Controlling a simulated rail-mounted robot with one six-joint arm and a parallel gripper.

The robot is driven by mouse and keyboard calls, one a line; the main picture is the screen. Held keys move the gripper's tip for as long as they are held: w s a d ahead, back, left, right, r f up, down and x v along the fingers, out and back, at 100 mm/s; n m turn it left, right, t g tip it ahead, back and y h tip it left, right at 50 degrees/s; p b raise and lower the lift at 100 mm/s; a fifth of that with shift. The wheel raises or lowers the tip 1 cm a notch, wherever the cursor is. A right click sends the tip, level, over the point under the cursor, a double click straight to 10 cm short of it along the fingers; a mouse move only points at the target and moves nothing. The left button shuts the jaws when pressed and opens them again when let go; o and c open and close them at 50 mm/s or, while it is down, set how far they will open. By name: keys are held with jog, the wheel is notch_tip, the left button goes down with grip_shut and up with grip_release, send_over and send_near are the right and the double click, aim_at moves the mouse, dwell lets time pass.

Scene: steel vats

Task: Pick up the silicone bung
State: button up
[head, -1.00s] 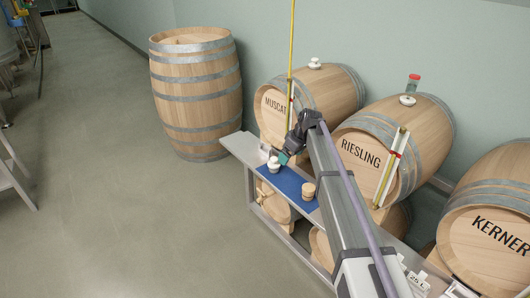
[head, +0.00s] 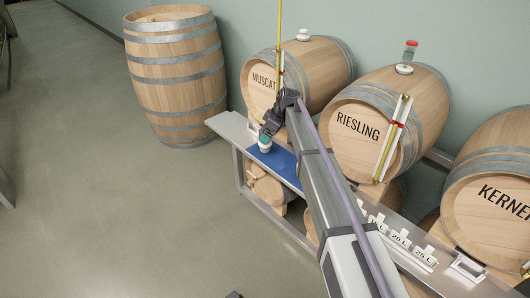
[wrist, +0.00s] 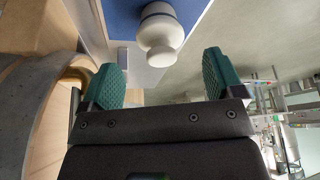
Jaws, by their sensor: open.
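The silicone bung (wrist: 160,33) is white, with a rounded body and a narrower end. In the wrist view it stands on the blue mat (wrist: 121,20), by the mat's edge. In the head view the bung (head: 264,143) shows as a small white shape just under my gripper (head: 268,130). In the wrist view my gripper (wrist: 163,78) is open, its two green ridged fingers wide apart and empty. The bung lies just beyond the fingertips, in line with the gap, with no visible contact.
The mat lies on a narrow metal shelf (head: 228,125) before the barrels marked MUSCAT (head: 262,82), RIESLING (head: 358,126) and KERNER (head: 480,210). A taller barrel (head: 176,75) stands left. Number cards (head: 399,238) stand on the shelf at right.

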jog(key=b+x, duration=0.5)
jog(key=shift+a+f, duration=0.1)
jog(key=shift+f, duration=0.05)
jog(key=shift+r, duration=0.2)
jog(key=c, duration=1)
jog(key=shift+p, duration=0.3)
